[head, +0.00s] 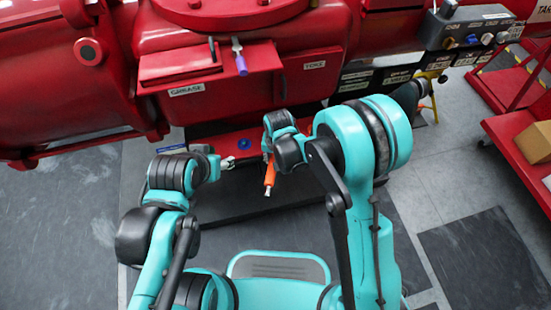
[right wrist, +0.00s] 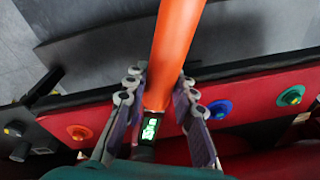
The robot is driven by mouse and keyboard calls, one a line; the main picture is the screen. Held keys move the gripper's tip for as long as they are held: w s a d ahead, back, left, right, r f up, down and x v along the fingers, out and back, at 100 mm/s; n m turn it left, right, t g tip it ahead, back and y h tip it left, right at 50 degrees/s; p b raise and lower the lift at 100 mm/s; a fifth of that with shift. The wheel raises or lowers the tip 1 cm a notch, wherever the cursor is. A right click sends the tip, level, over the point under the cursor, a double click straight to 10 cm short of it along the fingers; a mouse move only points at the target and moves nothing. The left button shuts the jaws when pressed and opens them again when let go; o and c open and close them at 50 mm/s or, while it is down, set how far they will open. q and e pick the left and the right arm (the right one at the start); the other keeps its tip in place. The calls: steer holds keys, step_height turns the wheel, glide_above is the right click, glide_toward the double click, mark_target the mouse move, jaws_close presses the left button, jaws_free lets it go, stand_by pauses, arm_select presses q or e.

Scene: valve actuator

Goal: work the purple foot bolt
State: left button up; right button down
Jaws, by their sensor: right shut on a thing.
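My right gripper (right wrist: 158,98) is shut on an orange tool (right wrist: 176,45) with a small lit green display. In the head view the orange tool (head: 269,176) hangs below the right gripper (head: 268,152), its metal tip toward the front. The red foot plate (right wrist: 258,88) is beyond the fingers. It carries bolts with an orange ring (right wrist: 78,133), a blue ring (right wrist: 220,108) and a green ring (right wrist: 291,96). I cannot make out a purple foot bolt. My left gripper (head: 214,165) is near the foot plate's left part; its jaw opening is too small to judge.
The large red actuator (head: 215,25) spans the back. A purple-handled tool (head: 240,63) lies on its red ledge (head: 180,66). A grey box with knobs (head: 462,28) is at the upper right. A red cart (head: 515,140) stands at the right. Dark mats cover the floor.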

steer(key=shift+w+a+m, duration=0.2)
steer(key=shift+a+m, duration=0.6)
steer(key=shift+a, duration=0.1)
steer(key=shift+w+a+m+h, duration=0.15)
steer(key=shift+w+a+m, duration=0.05)
steer(key=shift+a+m, duration=0.35)
steer(key=shift+w+a+m+h, duration=0.15)
steer(key=shift+w+a+m, duration=0.05)
steer(key=shift+a+m, duration=0.3)
steer(key=shift+a, duration=0.1)
steer(key=shift+w+a+m, duration=0.45)
steer(key=shift+a+m, duration=0.4)
steer(key=shift+r, duration=0.1)
